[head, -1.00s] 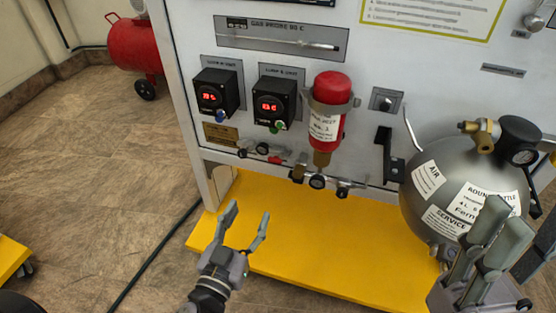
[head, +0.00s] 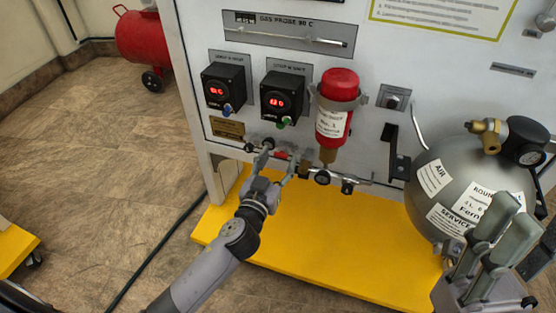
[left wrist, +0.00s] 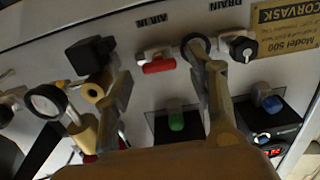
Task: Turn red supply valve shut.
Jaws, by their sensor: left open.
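The red valve handle (left wrist: 158,65) is a small bar under the "AIR IN" label in the left wrist view. It lies roughly along the panel's pipe row. In the head view only a small red part (head: 281,155) shows, low on the panel. My left gripper (head: 284,163) is open in front of it, with one finger on each side in the picture. In the left wrist view its fingers also stand on either side of the handle; contact cannot be told. My right gripper (head: 508,222) is at the lower right, away from the valve; its opening is unclear.
A red bottle (head: 337,95) is clamped just right of the valve. Two black display boxes (head: 225,88) (head: 281,97) sit above it. A black knob (left wrist: 241,48) and gauge are close beside it. A grey tank (head: 440,195) stands right, on the yellow base (head: 330,270).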

